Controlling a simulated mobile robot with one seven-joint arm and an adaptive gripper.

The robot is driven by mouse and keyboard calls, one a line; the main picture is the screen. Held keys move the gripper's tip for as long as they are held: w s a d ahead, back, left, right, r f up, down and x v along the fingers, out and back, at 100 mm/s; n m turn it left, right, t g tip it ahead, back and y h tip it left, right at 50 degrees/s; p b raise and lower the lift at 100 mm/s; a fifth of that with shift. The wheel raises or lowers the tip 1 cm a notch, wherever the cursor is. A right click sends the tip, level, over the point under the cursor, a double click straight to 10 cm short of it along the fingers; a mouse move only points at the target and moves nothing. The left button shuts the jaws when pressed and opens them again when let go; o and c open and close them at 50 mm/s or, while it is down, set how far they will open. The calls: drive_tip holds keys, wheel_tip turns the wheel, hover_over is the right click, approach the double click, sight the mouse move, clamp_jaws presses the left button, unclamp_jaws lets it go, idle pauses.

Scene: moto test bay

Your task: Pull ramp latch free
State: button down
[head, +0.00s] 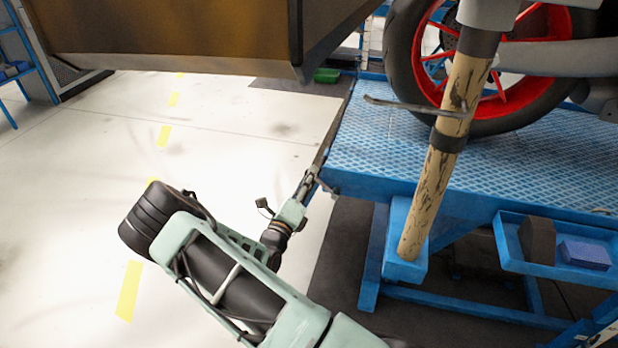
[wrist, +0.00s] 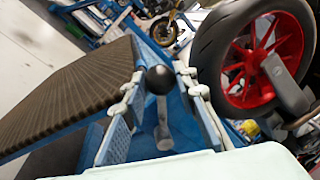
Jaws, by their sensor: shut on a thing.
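The ramp latch (wrist: 162,125) is a grey lever with a round black knob, in the middle of the wrist view. My gripper (wrist: 158,74) has its two pale, blue-padded fingers on either side of the lever and is shut on it. In the head view my gripper (head: 311,182) is at the near left corner of the blue lift table (head: 375,150); the latch is too small and covered to make out there. A dark brown ribbed panel, which looks like the ramp (wrist: 75,100), lies left of the fingers in the wrist view.
A motorcycle wheel (head: 400,60) with a red rim stands on the table. A worn wooden post (head: 440,165) rises right of my arm. A large brown panel (head: 160,30) hangs across the upper left. A blue tray (head: 515,255) is at right. Pale floor (head: 70,200) at left is clear.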

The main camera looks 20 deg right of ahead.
drive_tip(key=shift+a+f, duration=0.1)
drive_tip(key=c, duration=1.5)
unclamp_jaws()
drive_tip(key=shift+c, duration=0.2)
drive_tip(key=v, duration=1.2)
